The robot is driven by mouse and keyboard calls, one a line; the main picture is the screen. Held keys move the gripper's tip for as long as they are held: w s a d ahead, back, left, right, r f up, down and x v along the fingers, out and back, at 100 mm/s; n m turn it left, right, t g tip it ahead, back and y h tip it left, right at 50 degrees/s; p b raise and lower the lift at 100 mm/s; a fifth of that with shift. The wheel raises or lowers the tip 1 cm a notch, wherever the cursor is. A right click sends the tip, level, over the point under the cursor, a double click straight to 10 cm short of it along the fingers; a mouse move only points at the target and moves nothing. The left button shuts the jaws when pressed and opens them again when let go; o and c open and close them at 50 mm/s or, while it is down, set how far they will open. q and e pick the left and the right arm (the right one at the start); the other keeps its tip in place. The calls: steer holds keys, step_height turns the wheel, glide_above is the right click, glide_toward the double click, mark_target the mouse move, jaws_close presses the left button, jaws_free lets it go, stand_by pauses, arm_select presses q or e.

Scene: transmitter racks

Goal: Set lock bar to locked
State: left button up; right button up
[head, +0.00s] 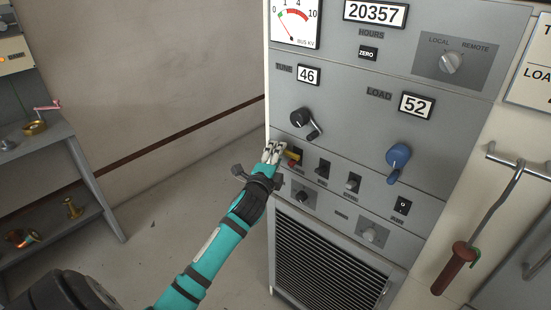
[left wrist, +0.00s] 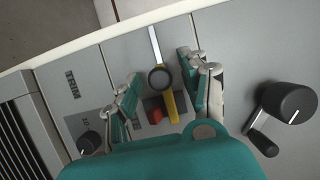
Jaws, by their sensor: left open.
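A narrow yellow bar (left wrist: 172,106), which looks like the lock bar, lies beside a red switch (left wrist: 154,108) on the grey rack panel. A dark round knob (left wrist: 160,78) and a thin silver strip (left wrist: 155,42) line up with the bar. In the head view the yellow bar (head: 294,155) shows small at the panel's left edge, partly hidden by my gripper. My left gripper (head: 272,152) is at the panel there. In the left wrist view its open fingers (left wrist: 160,76) stand on either side of the bar and knob. I cannot tell whether they touch it. My right gripper is not in view.
A black crank knob (head: 302,120) sits above the bar and a blue crank knob (head: 398,158) to the right. Small switches (head: 323,169) stand close to the right. A red-handled hook (head: 456,265) hangs at the far right. A shelf (head: 60,150) stands at the left; floor between is clear.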

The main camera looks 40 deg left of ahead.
arm_select(q)
steer(key=v, duration=1.2)
step_height(320, 180, down, 23)
steer(key=s+d+n+g+h, duration=0.1)
steer(key=d+n+g+h, duration=0.15)
steer(key=g, duration=0.25)
steer(key=s+d+f+n+g+h, duration=0.15)
steer(key=s+f, duration=0.25)
steer(key=f, duration=0.5)
steer(key=s+d+f+n+g, duration=0.2)
steer(key=s+f, duration=0.2)
steer(key=f, duration=0.4)
steer(key=s+d+f+n+g, duration=0.2)
steer(key=s+f, duration=0.5)
steer(key=s, duration=0.4)
steer(key=s+d+f+n+g+h, duration=0.1)
steer(key=s+d+f+n+g, duration=0.1)
steer(key=s+f, duration=0.5)
steer(key=s+d+f+n+g, duration=0.2)
steer(key=s+f, duration=0.5)
steer(key=s, duration=0.9)
steer(key=d+g, duration=0.1)
steer(key=d, duration=0.1)
steer(key=shift+d+f+g+h, duration=0.2)
steer(key=shift+d+g+h, duration=0.1)
steer(key=shift+g, duration=0.05)
